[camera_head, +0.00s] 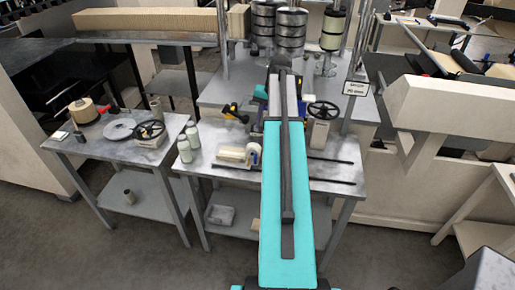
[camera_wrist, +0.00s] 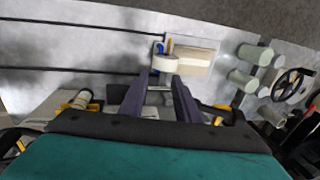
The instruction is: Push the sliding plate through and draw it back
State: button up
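No sliding plate can be made out for certain in either view. Two dark parallel rails (camera_head: 331,161) lie on the middle metal table (camera_head: 342,146); they also show at upper left in the wrist view (camera_wrist: 80,71). My turquoise arm reaches over this table in the head view and hides its middle part. My gripper (camera_wrist: 160,80) shows in the wrist view with its two dark fingers apart, and no held thing can be made out. A cream block with a white roll (camera_wrist: 190,61) lies beyond the fingertips. Small white and dark parts show low between the fingers, partly hidden.
Pale green cylinders (camera_head: 189,143) stand at the table's left edge. A black handwheel (camera_head: 322,110) is at its back right. A side table (camera_head: 95,140) at left carries a spool, a disc and another handwheel.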

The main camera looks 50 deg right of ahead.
aim_at(257, 151)
jog(key=shift+f, duration=0.15)
jog(key=shift+w+a+f+b, duration=0.25)
jog(key=shift+w+f+b, duration=0.15)
jog(key=shift+f+b, duration=1.45)
jog(key=shift+w+a+f+b, duration=0.3)
jog(key=shift+f+b, duration=0.7)
jog(key=shift+f, duration=1.6)
jog(key=shift+w+a+f+b, duration=0.15)
jog(key=shift+w+f+b, duration=0.3)
jog(key=shift+f+b, duration=1.4)
jog(key=shift+f+p, duration=0.35)
jog(key=shift+p, duration=0.05)
grip_shut()
